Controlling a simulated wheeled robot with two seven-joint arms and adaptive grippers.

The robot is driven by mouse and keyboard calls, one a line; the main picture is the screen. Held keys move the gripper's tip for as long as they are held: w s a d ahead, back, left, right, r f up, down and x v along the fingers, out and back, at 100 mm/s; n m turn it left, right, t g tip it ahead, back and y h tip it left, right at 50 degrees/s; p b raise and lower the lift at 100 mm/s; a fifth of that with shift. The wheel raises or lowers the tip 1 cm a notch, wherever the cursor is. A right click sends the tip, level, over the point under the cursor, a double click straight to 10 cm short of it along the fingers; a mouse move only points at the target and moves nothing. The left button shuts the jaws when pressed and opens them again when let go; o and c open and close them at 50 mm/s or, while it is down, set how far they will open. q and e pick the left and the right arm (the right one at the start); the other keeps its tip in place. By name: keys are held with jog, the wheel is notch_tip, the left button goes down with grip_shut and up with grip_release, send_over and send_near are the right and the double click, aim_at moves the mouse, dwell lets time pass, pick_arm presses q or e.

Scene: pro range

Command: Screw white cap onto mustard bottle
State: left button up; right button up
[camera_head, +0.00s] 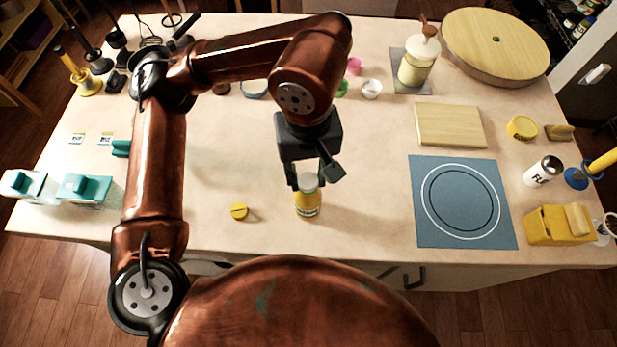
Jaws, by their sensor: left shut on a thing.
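The mustard bottle (307,205) is a small yellow jar with a label. It stands upright near the front middle of the table. The white cap (309,182) is at the top of the bottle. Whether it is seated on the threads cannot be told. My left gripper (307,179) comes down from above, its fingers on either side of the white cap and shut on it. Its dark body hides some of the table behind. My right gripper is not in view.
A yellow round lid (239,211) lies left of the bottle. A yellow block-shaped holder (558,225) stands at the right front. Teal and white items (82,189) stand far left.

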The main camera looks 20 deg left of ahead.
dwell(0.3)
pick_arm(q)
jog(key=o, duration=0.9)
jog(key=n+p, duration=0.1)
jog(key=n, duration=0.1)
jog(key=shift+r+n, duration=0.15)
jog(key=shift+n, duration=0.15)
jog(key=shift+n+p, duration=0.5)
jog(key=shift+n, duration=1)
